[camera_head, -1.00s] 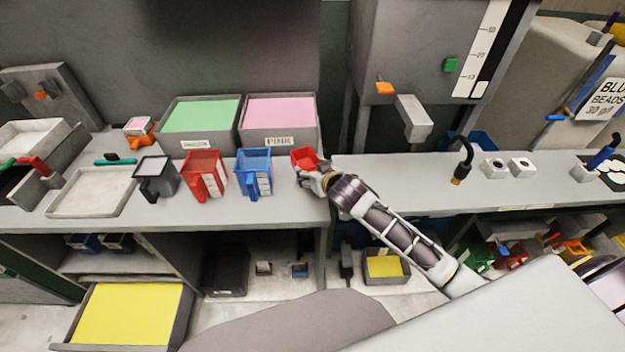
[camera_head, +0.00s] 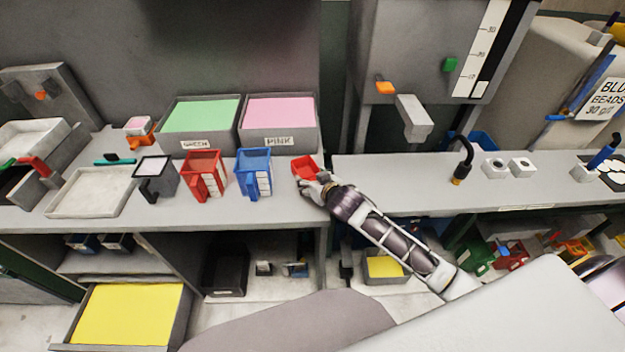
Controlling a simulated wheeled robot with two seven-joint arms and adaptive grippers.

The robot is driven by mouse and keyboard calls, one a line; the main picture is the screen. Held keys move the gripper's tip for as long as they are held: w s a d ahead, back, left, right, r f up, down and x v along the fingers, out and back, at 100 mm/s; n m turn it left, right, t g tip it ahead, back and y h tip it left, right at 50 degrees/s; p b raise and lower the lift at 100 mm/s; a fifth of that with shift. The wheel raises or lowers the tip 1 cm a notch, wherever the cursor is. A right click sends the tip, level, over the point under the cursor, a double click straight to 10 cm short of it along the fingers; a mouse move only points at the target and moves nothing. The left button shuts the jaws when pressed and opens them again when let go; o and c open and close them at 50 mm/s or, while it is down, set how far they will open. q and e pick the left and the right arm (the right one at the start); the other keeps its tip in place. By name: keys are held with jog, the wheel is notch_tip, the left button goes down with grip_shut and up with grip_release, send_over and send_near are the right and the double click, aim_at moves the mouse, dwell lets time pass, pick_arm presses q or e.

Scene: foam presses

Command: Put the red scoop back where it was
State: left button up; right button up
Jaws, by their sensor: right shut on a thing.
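The red scoop (camera_head: 304,166) is a small open red cup at the right end of the left bench, in front of the pink bin. My right gripper (camera_head: 318,186) is shut on the scoop from its near right side, and the fingers hide its handle. The scoop is at or just above the bench top; I cannot tell whether it touches. My left gripper is not in view.
A blue jug (camera_head: 254,173) and a red jug (camera_head: 204,176) stand left of the scoop. The pink bin (camera_head: 279,141) and green bin (camera_head: 197,144) stand behind. A narrow gap separates this bench from the right bench (camera_head: 400,190), which has clear room.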

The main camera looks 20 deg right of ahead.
jog(key=o, duration=1.1)
jog(key=shift+r, duration=0.1)
jog(key=shift+s, duration=0.1)
jog(key=shift+v, duration=5.9)
jog(key=shift+d, duration=0.1)
